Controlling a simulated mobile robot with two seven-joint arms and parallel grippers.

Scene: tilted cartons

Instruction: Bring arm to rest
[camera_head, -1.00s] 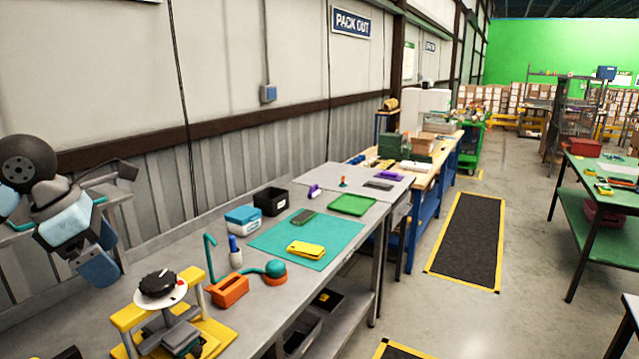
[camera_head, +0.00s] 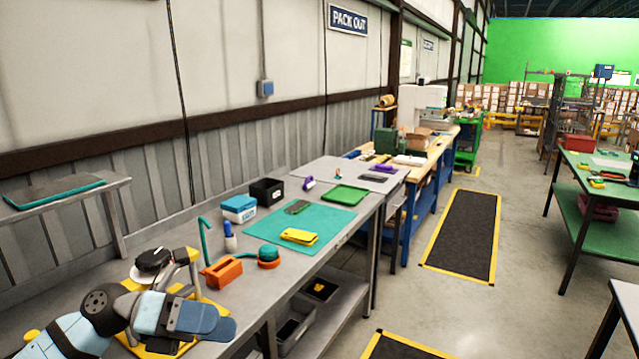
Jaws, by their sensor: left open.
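My left arm comes in from the lower left, and its left gripper (camera_head: 212,322) is low at the front of the grey workbench (camera_head: 150,240). The gripper is open, with nothing seen between its fingers. It overlaps a yellow stand with a black knob (camera_head: 153,260) on a white disc and hides the stand's lower part. I cannot tell whether it touches the stand. My right gripper is not in view.
An orange block (camera_head: 222,272), a teal-topped round piece (camera_head: 268,254) and a blue-capped bottle (camera_head: 230,238) stand close by. A teal mat (camera_head: 340,217) bears a yellow item (camera_head: 299,236). Open floor (camera_head: 400,310) lies to the right. A raised shelf (camera_head: 70,190) is at the left.

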